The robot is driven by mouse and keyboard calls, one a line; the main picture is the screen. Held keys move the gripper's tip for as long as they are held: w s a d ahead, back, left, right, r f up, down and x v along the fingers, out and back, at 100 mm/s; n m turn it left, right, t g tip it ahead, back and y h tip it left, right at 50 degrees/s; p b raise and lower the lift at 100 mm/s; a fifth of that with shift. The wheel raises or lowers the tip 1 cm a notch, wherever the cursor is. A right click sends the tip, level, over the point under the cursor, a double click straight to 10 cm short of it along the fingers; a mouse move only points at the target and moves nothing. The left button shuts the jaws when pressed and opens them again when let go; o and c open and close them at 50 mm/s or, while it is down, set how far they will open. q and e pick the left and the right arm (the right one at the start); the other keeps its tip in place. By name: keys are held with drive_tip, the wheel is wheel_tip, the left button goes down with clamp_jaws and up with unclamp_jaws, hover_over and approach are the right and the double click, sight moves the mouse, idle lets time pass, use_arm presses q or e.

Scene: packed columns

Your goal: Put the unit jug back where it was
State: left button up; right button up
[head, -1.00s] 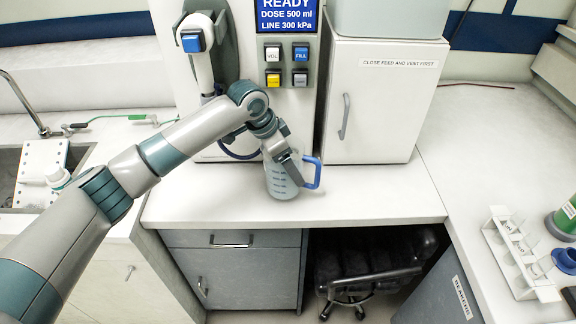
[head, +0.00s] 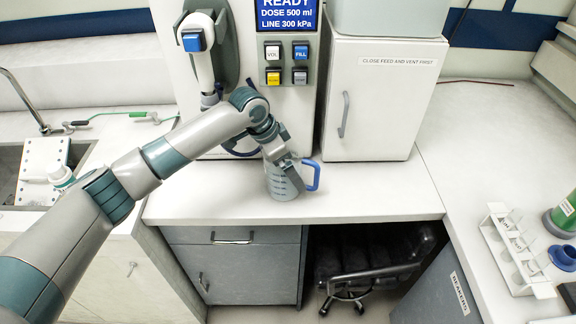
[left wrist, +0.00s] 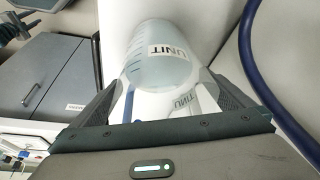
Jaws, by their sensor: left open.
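The unit jug (head: 280,186), a clear measuring jug with blue marks and a blue handle, stands upright on the white counter in front of the dispenser. In the left wrist view the jug (left wrist: 158,62) shows its UNIT label and lies between my two fingers. My left gripper (head: 284,163) is at the jug's upper part in the head view, partly covering it. The left gripper (left wrist: 158,88) is open around the jug; whether a finger touches it I cannot tell. My right gripper is not in view.
The dispenser's button panel (head: 286,64) is behind the jug, with a white cabinet (head: 378,105) to its right. The counter's front edge is close to the jug. A test-tube rack (head: 516,250) stands on the right counter; a sink (head: 75,160) is at left.

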use_arm(q)
drive_tip(key=shift+a+r, duration=0.2)
drive_tip(key=shift+r, duration=0.25)
drive_tip(key=b+v, duration=0.2)
drive_tip(key=v, duration=0.4)
drive_tip(key=shift+r+b, duration=0.25)
drive_tip(key=shift+b, duration=0.05)
drive_tip(key=shift+s+a, duration=0.15)
